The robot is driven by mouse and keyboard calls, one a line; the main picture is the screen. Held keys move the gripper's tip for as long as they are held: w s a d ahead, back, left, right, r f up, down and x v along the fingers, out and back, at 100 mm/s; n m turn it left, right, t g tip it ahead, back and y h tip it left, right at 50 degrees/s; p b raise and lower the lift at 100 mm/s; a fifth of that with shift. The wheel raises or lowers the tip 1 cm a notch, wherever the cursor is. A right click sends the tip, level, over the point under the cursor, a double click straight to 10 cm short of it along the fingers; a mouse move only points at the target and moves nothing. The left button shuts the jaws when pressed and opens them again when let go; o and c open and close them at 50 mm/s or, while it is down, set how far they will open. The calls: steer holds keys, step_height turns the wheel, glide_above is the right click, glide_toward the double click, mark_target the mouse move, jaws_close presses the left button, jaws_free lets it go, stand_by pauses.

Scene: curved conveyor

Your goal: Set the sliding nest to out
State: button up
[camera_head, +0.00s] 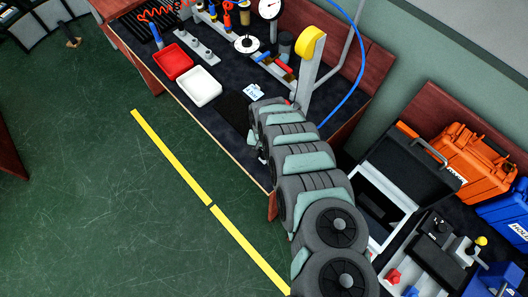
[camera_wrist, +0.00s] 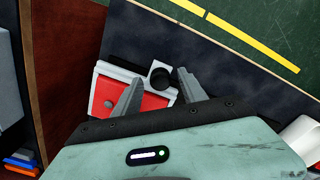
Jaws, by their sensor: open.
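In the wrist view, a red block with a light grey frame (camera_wrist: 108,100) lies on the dark mat, close to the reddish wooden side. It appears to be the sliding nest, and a round black knob (camera_wrist: 162,76) stands at its end. My gripper (camera_wrist: 160,74) is open, with one finger on each side of the knob. The left finger covers part of the red block. Whether either finger touches the knob I cannot tell. In the head view my arm hides the nest and most of the gripper.
The workbench (camera_head: 232,107) carries a red tray (camera_head: 172,61), a white tray (camera_head: 199,86), a yellow-headed post (camera_head: 311,43) and a dial gauge (camera_head: 269,8). A side bench at right holds an orange case (camera_head: 465,150). The green floor (camera_head: 110,200) in front is open.

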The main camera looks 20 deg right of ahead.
steer(key=shift+c, duration=0.2)
jaws_close()
stand_by(1.1)
